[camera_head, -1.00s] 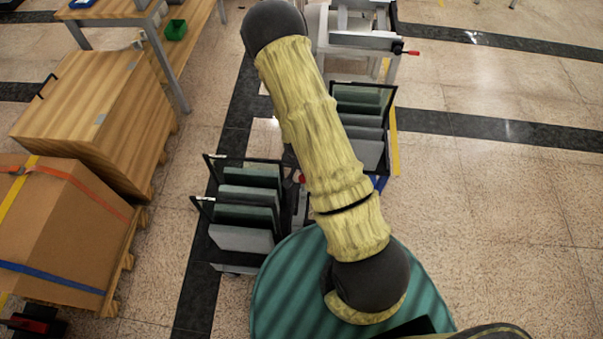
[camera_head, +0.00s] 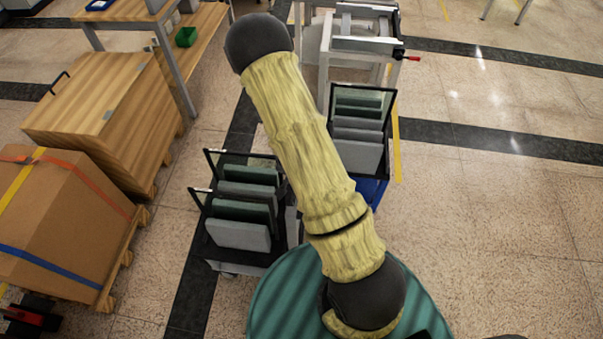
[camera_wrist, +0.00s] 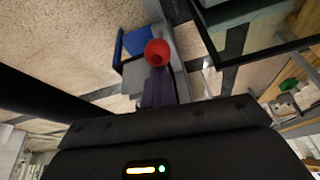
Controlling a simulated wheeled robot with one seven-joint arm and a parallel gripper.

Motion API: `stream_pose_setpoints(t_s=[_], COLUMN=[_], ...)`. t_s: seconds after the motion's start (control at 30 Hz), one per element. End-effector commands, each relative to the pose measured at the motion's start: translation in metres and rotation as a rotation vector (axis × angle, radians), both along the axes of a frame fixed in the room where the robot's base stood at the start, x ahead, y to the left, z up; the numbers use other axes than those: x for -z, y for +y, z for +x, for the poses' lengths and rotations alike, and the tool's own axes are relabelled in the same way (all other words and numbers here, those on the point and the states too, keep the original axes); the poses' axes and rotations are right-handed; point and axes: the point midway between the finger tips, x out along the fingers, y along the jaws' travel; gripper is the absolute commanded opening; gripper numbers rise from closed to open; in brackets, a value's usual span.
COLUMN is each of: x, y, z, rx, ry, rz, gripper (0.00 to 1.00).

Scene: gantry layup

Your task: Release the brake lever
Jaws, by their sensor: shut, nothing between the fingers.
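A red ball knob (camera_wrist: 157,52), which looks like the end of the brake lever, shows in the wrist view. It is just beyond the tips of my gripper (camera_wrist: 158,78), whose dark fingers are together and empty. Whether the fingertips touch the knob I cannot tell. The lever's shaft is not clear. In the head view my arm hides the gripper and the knob. A dark cart (camera_head: 245,262) with grey and green panels stands left of my arm, and a similar rack (camera_head: 388,112) stands to its right.
A blue part (camera_head: 370,190) sits below the right rack. A white frame (camera_head: 362,45) with a red-ended handle (camera_head: 412,58) stands behind. A wooden crate (camera_head: 90,105) and a strapped carton (camera_head: 60,220) are at left. The floor at right is open.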

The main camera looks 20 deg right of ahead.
Motion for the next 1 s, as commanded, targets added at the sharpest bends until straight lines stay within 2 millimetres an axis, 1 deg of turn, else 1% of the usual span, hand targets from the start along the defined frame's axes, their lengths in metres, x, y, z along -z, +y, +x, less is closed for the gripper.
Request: stream_pose_setpoints(t_s=[0.03,0.37,0.47,0.7,0.73,1.0], x=[0.006,0.004,0.000,-0.018,-0.020,-0.050], y=[0.010,0.007,0.001,-0.023,-0.018,-0.002], z=[-0.009,-0.008,-0.003,0.019,0.014,-0.010], rx=[-0.017,-0.017,-0.016,-0.008,-0.012,-0.010], ry=[0.033,0.033,0.027,0.007,0.008,0.001], rz=[0.013,0.013,0.012,0.006,0.006,0.005], gripper=[0.00,0.00,0.00,0.00,0.00,0.00])
